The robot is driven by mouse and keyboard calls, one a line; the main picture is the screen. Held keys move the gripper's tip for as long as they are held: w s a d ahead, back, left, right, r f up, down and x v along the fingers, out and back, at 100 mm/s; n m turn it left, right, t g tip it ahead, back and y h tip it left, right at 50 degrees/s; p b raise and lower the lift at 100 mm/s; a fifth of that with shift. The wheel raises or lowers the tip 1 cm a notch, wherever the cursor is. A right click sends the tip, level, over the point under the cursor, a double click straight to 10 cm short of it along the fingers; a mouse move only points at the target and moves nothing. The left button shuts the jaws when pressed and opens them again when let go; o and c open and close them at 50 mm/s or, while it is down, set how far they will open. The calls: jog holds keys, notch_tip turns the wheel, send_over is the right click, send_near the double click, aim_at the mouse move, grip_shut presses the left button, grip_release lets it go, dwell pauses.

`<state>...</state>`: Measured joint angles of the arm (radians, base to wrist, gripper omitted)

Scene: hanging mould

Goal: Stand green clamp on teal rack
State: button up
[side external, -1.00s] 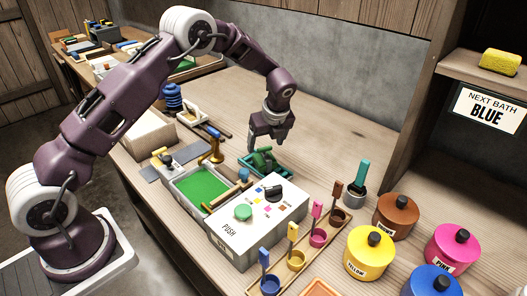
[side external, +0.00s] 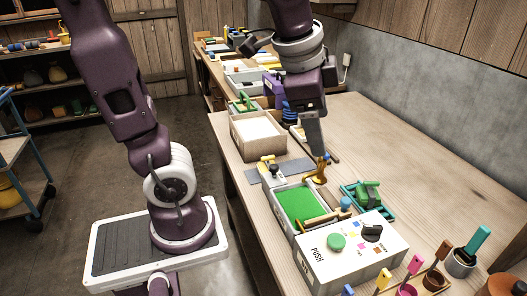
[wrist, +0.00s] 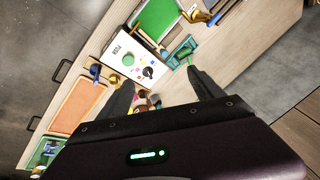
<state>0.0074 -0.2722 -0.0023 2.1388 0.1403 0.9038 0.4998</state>
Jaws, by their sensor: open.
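The teal rack (side external: 348,192) stands on the bench right of the green tray; it is also in the wrist view (wrist: 174,62). A green clamp-like piece (side external: 369,193) sits in the rack, apparently upright, and shows as a small green shape in the wrist view (wrist: 185,51). How it is seated cannot be made out. My gripper (side external: 318,150) is up and left of the rack, apart from it, fingers pointing down. In the wrist view my gripper's two fingers (wrist: 162,90) are spread with nothing between them.
A tray with a green floor (side external: 300,206) and a white control box (side external: 350,250) stand in front of the rack. Bare bench (side external: 420,165) lies right of the rack.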

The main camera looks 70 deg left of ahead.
jog(key=s+d+f+n+t+h, duration=0.1)
jog(key=s+d+f+n, duration=0.1)
jog(key=s+n, duration=0.4)
jog(key=s, duration=0.5)
jog(key=shift+s+d+f+n, duration=0.15)
jog(key=shift+s+d+n, duration=0.1)
jog(key=shift+n, duration=0.05)
